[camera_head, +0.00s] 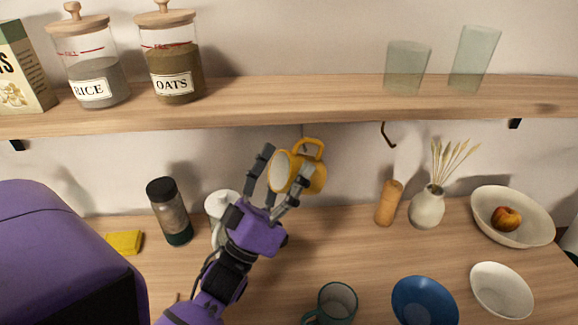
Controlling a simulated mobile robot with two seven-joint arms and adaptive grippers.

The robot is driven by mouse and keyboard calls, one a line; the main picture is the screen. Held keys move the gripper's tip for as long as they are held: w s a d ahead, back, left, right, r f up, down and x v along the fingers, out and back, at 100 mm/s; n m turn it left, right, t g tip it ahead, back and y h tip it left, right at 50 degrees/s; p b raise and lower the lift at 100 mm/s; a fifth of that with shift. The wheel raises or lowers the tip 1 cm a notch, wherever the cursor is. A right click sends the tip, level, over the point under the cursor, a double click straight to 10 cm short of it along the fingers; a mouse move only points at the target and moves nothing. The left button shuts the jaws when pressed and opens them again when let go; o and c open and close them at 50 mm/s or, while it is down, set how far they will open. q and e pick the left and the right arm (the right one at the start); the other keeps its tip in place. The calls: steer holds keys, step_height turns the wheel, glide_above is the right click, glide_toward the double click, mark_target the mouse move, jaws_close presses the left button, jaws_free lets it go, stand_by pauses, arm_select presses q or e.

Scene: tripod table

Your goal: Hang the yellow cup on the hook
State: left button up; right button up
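The yellow cup (315,178) is off the counter, just under the shelf, on its side with its mouth to the left and its handle up. A thin dark hook (303,130) comes down from the shelf at the handle. I cannot tell whether the handle is around it or only near it. My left gripper (286,160) is at the cup with its fingers apart. One finger is beside the rim and the other crosses the front of the cup. Whether they press on it is unclear. My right gripper is not in view.
Another hook (388,134) is empty. The shelf (250,97) holds jars and glasses. On the counter stand a dark-capped bottle (170,212), a white pot (215,207) partly behind my gripper, a wooden mill (389,203), a vase (427,208), a green mug (335,303) and several bowls.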

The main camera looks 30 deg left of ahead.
mark_target(276, 190)
arm_select(q)
steer(key=shift+s+a+f, duration=0.1)
steer(key=shift+s+f, duration=0.25)
steer(key=shift+f, duration=0.1)
steer(key=v, duration=0.6)
steer(key=shift+s, duration=0.2)
